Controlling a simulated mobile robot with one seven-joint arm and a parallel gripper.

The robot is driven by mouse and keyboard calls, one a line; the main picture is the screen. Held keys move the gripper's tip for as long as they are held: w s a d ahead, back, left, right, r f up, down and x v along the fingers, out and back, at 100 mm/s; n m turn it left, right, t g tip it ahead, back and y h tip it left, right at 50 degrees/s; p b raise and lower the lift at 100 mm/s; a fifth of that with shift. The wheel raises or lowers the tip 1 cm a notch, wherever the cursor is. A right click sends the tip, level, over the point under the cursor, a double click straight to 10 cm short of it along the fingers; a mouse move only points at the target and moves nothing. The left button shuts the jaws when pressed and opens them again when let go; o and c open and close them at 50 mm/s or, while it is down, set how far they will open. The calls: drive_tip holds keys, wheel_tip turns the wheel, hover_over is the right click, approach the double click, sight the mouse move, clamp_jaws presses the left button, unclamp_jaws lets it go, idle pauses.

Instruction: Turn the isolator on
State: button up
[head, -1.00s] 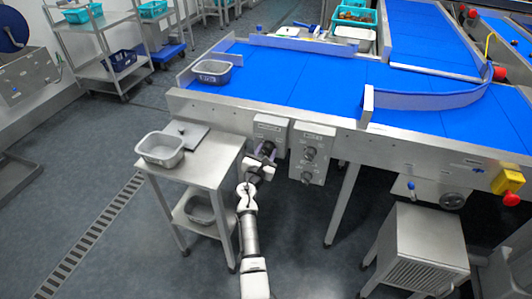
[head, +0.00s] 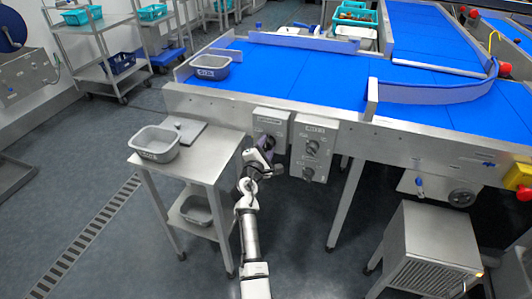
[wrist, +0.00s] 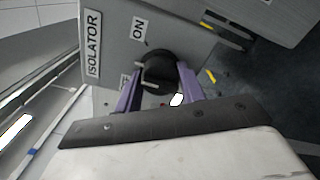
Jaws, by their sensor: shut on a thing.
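The isolator is a grey box (head: 271,121) on the front of the blue-belted conveyor, left of a second control box. In the wrist view its plate (wrist: 112,38) carries the labels ISOLATOR and ON, and another label is partly hidden behind my finger. Its black rotary knob (wrist: 158,66) sits below the ON label in the picture. My gripper (wrist: 159,80) has a purple finger on each side of the knob and is shut on it. In the head view my gripper (head: 264,146) is at the isolator's lower part and hides the knob.
A second control box (head: 314,150) with dark knobs is just right of my gripper. A steel side table (head: 205,160) with a grey tub (head: 155,143) stands close on the left. Another grey tub (head: 210,67) is on the belt. A steel cabinet (head: 430,235) stands at the right.

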drive_tip(key=m+b, duration=0.2)
drive_tip(key=m, duration=0.1)
drive_tip(key=m+b, duration=0.1)
drive_tip(key=b, duration=0.1)
drive_tip(key=shift+f+m, duration=0.3)
drive_tip(key=shift+r+m+b, duration=0.15)
drive_tip(key=shift+m+b, duration=1.45)
drive_tip(key=shift+m, duration=0.3)
drive_tip(key=o, duration=1)
drive_tip(key=shift+r, duration=0.1)
drive_tip(key=shift+s, duration=0.15)
drive_tip(key=b+v, duration=0.1)
drive_tip(key=v, duration=1.2)
drive_tip(key=shift+s+a, duration=0.1)
drive_tip(key=shift+s, duration=0.2)
